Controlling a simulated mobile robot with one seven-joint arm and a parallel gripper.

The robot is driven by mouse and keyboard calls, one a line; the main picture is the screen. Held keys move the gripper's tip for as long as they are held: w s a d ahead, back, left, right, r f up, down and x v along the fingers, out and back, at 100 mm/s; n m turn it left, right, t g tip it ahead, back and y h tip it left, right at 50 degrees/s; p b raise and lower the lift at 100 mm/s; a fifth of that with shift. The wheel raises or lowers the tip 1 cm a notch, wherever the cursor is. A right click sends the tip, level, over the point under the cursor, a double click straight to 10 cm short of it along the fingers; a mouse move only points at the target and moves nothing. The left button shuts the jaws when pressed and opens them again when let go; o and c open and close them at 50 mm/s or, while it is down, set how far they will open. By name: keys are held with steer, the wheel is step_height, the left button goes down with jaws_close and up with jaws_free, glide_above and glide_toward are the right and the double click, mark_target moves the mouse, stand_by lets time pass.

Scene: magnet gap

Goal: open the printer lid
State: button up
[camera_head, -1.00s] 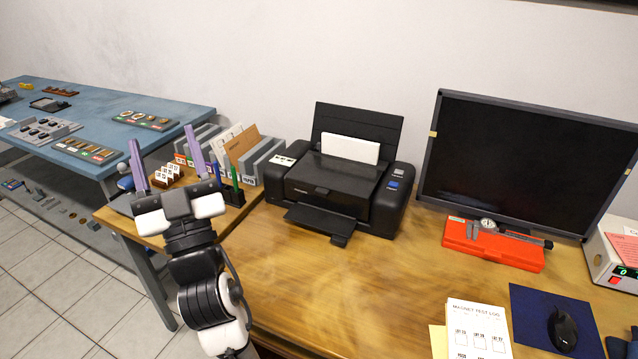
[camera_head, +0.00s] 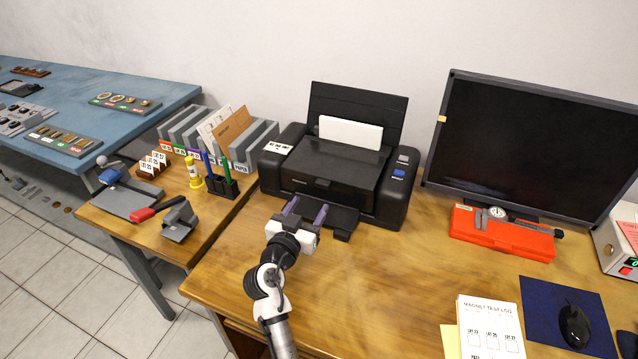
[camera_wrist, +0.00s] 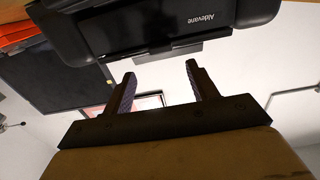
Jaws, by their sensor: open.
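A black printer (camera_head: 330,170) stands on the wooden desk against the wall, with white paper (camera_head: 350,132) in its raised rear feeder. Its flat top lid (camera_head: 335,165) looks closed. The output tray (camera_head: 335,214) sticks out at the front. My gripper (camera_head: 305,209) is open and empty in front of the printer, its two purple-padded fingers pointing at the printer's front, close to the output tray. The wrist view shows the printer (camera_wrist: 160,28) upside down beyond the fingertips (camera_wrist: 160,78). I cannot tell whether a finger touches the tray.
A monitor (camera_head: 535,145) and a red case with a caliper (camera_head: 500,234) stand right of the printer. Pen holders (camera_head: 222,187) and file racks (camera_head: 215,140) stand to its left. The desk front is clear up to the log sheet (camera_head: 490,325).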

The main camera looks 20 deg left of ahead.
mark_target(321, 185)
steer(key=w+p, duration=0.2)
steer(key=w, duration=0.6)
steer(key=shift+d, duration=0.1)
steer(key=shift+c, duration=0.2)
jaws_close()
